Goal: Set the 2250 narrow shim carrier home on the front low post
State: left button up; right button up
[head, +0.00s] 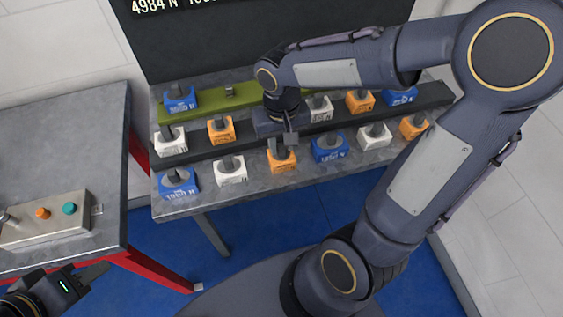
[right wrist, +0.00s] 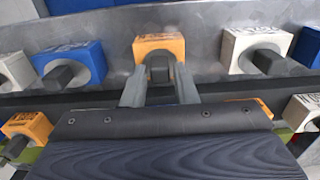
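Several block-shaped shim carriers with grey knobs stand in rows on the grey table; their labels are too small to tell which is the 2250. My right gripper (head: 287,139) is over an orange carrier (head: 282,160) in the front row. In the right wrist view, the right gripper's fingers (right wrist: 158,84) are apart, on either side of the knob of the orange carrier (right wrist: 160,44); contact is not clear. A bare grey stub (head: 229,91) shows on the green strip; I cannot tell if it is the front low post. My left gripper (head: 92,274) is low at the left, with nothing visible in it.
Beside the orange carrier in the front row stand a white carrier (head: 230,172) and a blue carrier (head: 329,148). Dark and green raised strips (head: 200,107) lie behind. A side table (head: 60,140) at the left bears a button box (head: 45,222). A dark board (head: 250,45) stands behind.

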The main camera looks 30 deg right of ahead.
grip_shut()
notch_tip(320, 180, up, 6)
jog(key=p, duration=0.5)
jog(key=shift+r, duration=0.1)
